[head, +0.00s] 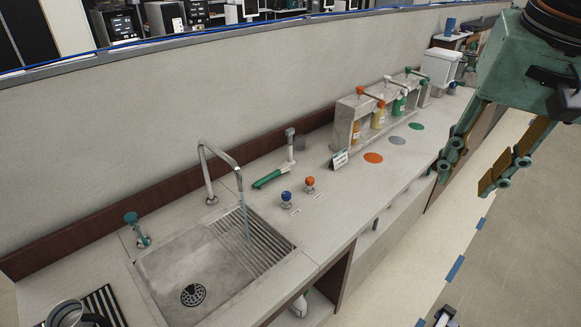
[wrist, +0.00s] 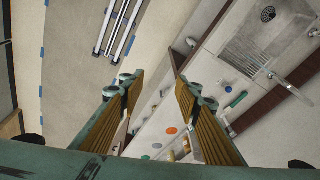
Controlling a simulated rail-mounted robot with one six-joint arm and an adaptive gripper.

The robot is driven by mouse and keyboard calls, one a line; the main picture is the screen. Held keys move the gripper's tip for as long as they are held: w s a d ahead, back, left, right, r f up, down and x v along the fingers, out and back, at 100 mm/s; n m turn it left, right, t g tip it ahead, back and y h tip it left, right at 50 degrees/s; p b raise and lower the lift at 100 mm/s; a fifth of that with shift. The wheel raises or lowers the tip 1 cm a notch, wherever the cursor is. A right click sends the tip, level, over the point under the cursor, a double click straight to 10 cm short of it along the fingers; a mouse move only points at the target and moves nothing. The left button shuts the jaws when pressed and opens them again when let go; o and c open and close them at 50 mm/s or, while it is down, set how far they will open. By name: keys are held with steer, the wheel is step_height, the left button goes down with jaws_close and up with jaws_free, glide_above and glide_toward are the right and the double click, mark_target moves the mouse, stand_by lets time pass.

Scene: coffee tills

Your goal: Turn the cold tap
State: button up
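The cold tap, a small knob with a blue top (head: 286,198), stands on the counter just right of the sink. It also shows small in the wrist view (wrist: 228,88). A matching orange-topped knob (head: 310,183) stands beside it. The curved metal spout (head: 219,155) reaches over the sink (head: 165,270), and a thin stream of water falls from it. My gripper (head: 473,170) is open and empty, in the upper right, well apart from the taps. In the wrist view its two fingers (wrist: 160,88) are spread, with floor and counter beyond.
A teal-topped fitting (head: 136,228) stands left of the sink. A green-handled tool (head: 268,179) lies behind the knobs. A dispenser rack with bottles (head: 347,115) and a small sign (head: 339,159) stand farther right. The counter in front of the orange disc (head: 373,158) is clear.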

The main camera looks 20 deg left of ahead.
steer(key=w+a+f+m+g+p, duration=0.1)
steer(key=w+a+f+p, duration=0.25)
steer(key=w+a, duration=0.8)
steer(key=w+a+f+m+g+p, duration=0.1)
steer(key=w+a+f+p, duration=0.2)
steer(key=w+a+f, duration=0.75)
steer(key=shift+w+a+f+m+g+p, duration=0.15)
steer(key=shift+w+a+f+m+p, duration=0.25)
steer(key=shift+w+a+f+p, duration=2)
steer(key=shift+w+a+f+m+g+b, duration=0.3)
steer(key=shift+w+a+f, duration=0.95)
steer(key=shift+a+f, duration=3.05)
steer(key=shift+w+a+f+m+g+p, duration=0.1)
steer(key=shift+w+a+f+m+p, duration=0.4)
steer(key=shift+w+a+f+p, duration=1.95)
steer(key=shift+s+a+f+b, duration=0.65)
steer(key=shift+a+f+b, duration=0.35)
steer(key=shift+b, duration=0.25)
